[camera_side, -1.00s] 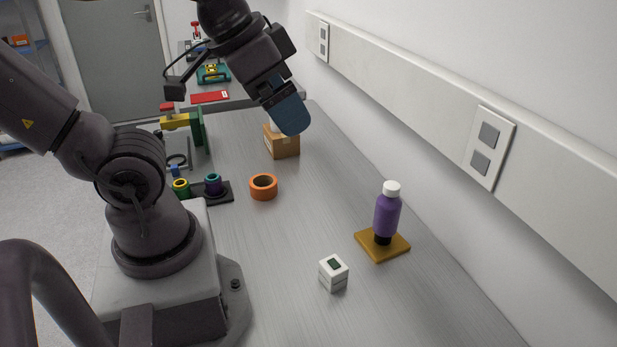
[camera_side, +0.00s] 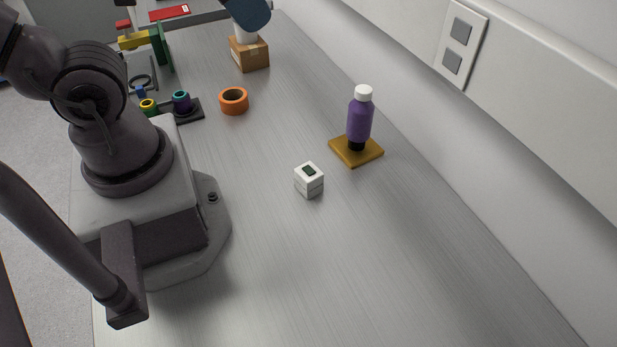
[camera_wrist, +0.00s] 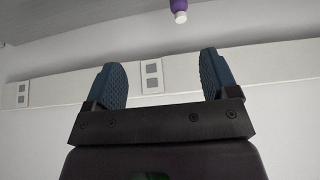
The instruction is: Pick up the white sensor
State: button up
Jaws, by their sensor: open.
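The white sensor (camera_side: 309,180) is a small white cube with a dark green display on top. It sits on the grey bench, in the middle of the side view, clear of other objects. My gripper (camera_wrist: 163,82) shows in the wrist view with its two blue fingers wide apart and nothing between them. The sensor is not in the wrist view.
A purple bottle (camera_side: 359,120) stands on a mustard-coloured pad (camera_side: 368,157) right of the sensor. An orange ring (camera_side: 234,100), a dark holder (camera_side: 190,113) and a cardboard box (camera_side: 250,56) lie farther back. The wall bounds the right side. Bench in front of the sensor is bare.

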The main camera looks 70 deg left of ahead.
jog(key=shift+c, duration=0.2)
jog(key=a+f+n+g+h, duration=0.1)
jog(key=a+f+n+h, duration=0.2)
jog(key=f+n, duration=0.3)
jog(key=w+a+f+n+g+h, duration=0.1)
jog(key=a+f+n+h, duration=0.3)
jog(key=f, duration=0.9)
jog(key=w+a+f+n+g+h, duration=0.1)
jog(key=a+f+n+g+h, duration=0.2)
jog(key=f+n, duration=0.5)
jog(key=shift+a+f+h, duration=0.25)
jog(key=shift+f+h, duration=0.2)
jog(key=shift+h, duration=0.05)
jog(key=shift+a+f+h, duration=0.2)
jog(key=shift+f+h, duration=0.25)
jog(key=shift+h, duration=0.05)
jog(key=w+n+t, duration=0.1)
jog(key=w+f+n+t+h, duration=0.1)
jog(key=w, duration=0.1)
jog(key=shift+a, duration=0.15)
send_near(305, 174)
jog(key=shift+n, duration=0.3)
jog(key=f, duration=0.1)
jog(key=d+f, duration=0.1)
jog(key=w+f, duration=0.1)
jog(key=shift+d+f, duration=0.3)
jog(key=shift+d, duration=0.1)
jog(key=shift+x, duration=3.05)
jog(key=shift+w, duration=0.15)
